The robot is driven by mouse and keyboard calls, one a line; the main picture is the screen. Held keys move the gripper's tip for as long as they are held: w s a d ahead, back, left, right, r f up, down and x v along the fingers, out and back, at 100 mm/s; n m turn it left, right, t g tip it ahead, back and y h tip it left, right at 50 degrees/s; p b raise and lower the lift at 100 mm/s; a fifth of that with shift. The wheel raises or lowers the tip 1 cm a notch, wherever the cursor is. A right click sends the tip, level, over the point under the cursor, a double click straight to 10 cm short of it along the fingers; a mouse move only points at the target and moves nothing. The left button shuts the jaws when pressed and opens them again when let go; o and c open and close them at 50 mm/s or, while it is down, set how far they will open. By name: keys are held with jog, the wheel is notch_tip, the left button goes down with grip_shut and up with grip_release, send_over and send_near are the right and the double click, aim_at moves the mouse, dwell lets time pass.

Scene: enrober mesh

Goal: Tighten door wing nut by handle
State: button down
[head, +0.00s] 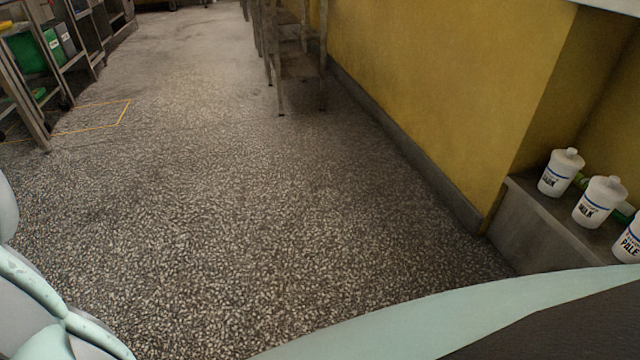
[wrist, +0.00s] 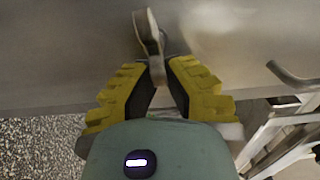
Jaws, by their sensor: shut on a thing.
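In the wrist view my gripper (wrist: 158,70) has yellow, ridged fingers with dark inner pads. It is shut on a grey metal wing nut handle (wrist: 148,28). The handle's flat, bent end rises past the fingertips, and its narrower part runs down between the pads. Behind it is a smooth grey metal panel (wrist: 60,40), which may be the door; its edges are not all in view. The fingers partly hide the lower end of the handle and any thread. The head view shows neither the gripper nor the wing nut.
In the wrist view a metal frame with a bent bar (wrist: 290,75) stands close at right. In the head view, white bottles (head: 561,172) stand on a ledge beside a yellow wall (head: 430,75). A metal rack (head: 295,50) stands along the wall. The speckled floor (head: 230,200) is clear.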

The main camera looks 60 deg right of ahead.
jog(key=shift+d+f, duration=0.1)
jog(key=shift+f, duration=0.2)
dwell(0.4)
jog(key=c, duration=1)
grip_release()
jog(key=shift+r, duration=0.15)
